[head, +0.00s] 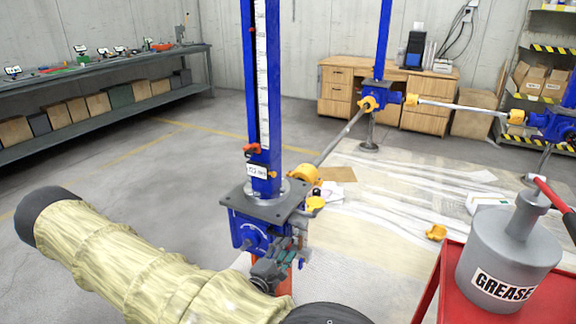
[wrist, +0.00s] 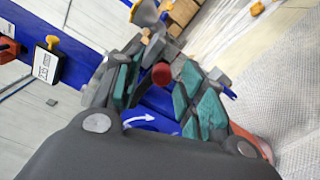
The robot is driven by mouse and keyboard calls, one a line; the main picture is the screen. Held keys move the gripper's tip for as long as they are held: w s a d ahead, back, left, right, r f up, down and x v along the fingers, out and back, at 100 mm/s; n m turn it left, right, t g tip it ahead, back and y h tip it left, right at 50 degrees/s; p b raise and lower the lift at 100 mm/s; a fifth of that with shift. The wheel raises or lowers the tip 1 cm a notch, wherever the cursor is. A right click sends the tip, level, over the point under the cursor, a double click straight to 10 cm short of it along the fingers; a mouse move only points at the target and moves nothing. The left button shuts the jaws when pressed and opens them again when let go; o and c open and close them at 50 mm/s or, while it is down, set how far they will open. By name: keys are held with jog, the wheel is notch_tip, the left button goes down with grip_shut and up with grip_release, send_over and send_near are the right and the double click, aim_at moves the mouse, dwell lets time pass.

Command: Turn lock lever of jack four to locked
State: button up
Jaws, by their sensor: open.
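The nearest blue screw jack (head: 247,232) stands in front of me, with a tall blue column and a white scale. No number marking it as jack four is readable. My gripper (head: 277,268) is at the lower front of its blue housing. In the wrist view my gripper (wrist: 160,78) is open, with teal pads on both fingers. A round red knob (wrist: 162,74), apparently the lock lever's end, shows between the fingers. I cannot tell whether they touch it. A white curved arrow (wrist: 140,121) is on the blue housing below it.
A grey grease can (head: 507,250) stands on a red cart (head: 545,300) at right. Shafts link this jack to another blue jack (head: 378,95) behind. A shelf bench (head: 110,75) runs along the left wall. Floor at left is clear.

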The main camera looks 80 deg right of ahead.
jog(key=v, duration=0.8)
dwell(0.4)
jog(key=w+a+f+t+y+p, duration=0.25)
jog(key=a+f+y, duration=0.3)
jog(key=a, duration=0.35)
jog(key=w+a+f+t+y+p, duration=0.2)
jog(key=w+a+f+y+p, duration=0.15)
jog(key=a+f, duration=0.4)
jog(key=s+a+r+y+p, duration=0.1)
jog(key=a+y, duration=0.3)
jog(key=a, duration=0.8)
jog(key=s+a+r+m+y+p, duration=0.1)
jog(key=a+y+p, duration=0.2)
jog(key=a, duration=0.9)
jog(key=shift+m+g+y, duration=0.3)
jog(key=shift+g+y, duration=0.05)
jog(key=shift+y, duration=0.55)
jog(key=shift+d, duration=0.15)
jog(key=shift+c, duration=0.5)
